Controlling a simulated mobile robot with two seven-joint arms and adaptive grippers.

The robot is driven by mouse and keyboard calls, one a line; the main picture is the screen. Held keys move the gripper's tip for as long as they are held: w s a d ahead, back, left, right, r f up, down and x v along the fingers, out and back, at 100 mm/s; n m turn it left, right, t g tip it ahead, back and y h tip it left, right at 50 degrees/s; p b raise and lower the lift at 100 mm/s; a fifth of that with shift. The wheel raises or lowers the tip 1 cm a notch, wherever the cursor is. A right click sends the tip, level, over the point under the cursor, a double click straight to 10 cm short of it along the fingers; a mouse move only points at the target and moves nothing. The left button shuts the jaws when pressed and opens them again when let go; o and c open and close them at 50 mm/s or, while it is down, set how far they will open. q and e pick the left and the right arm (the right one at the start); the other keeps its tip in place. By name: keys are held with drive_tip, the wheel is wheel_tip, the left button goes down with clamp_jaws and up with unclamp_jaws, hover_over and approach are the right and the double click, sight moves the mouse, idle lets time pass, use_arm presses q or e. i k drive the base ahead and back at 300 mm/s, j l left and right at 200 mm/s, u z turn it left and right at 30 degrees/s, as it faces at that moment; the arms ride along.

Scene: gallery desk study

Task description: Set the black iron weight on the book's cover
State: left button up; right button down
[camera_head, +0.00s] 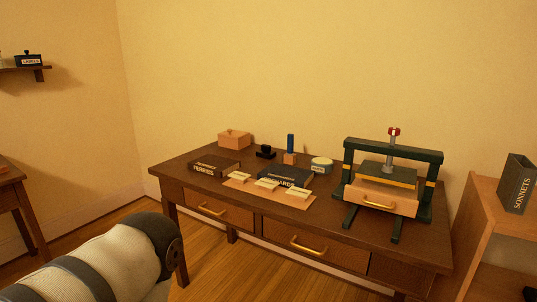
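A small black object with a raised top, which looks like the iron weight (265,152), stands toward the back of the dark wooden desk (400,262). A dark brown book (214,165) lettered on its spine lies flat to its left. A dark blue flat block or book (285,177), lettered with a word ending in "ARDS", lies to its front right. I cannot tell which book is meant. Nothing is seen resting on the brown book's cover. A pale arm link of mine enters at lower left, but neither gripper shows.
A green press (391,180) with a red-topped screw fills the desk's right side. Several pale blocks lie on a tan board (238,184) in front. A tan box (234,140), blue-handled tool (290,145) and round tin (321,164) stand behind. A "SONNETS" book (517,184) stands at right.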

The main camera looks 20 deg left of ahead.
sight(288, 171)
drive_tip(key=i+j, duration=0.15)
drive_tip(key=j, duration=0.2)
drive_tip(key=i+j+z, duration=0.15)
drive_tip(key=j, duration=0.2)
drive_tip(key=i+j, duration=0.1)
drive_tip(key=j, duration=0.25)
drive_tip(key=i+j+z, duration=0.1)
drive_tip(key=j, duration=0.25)
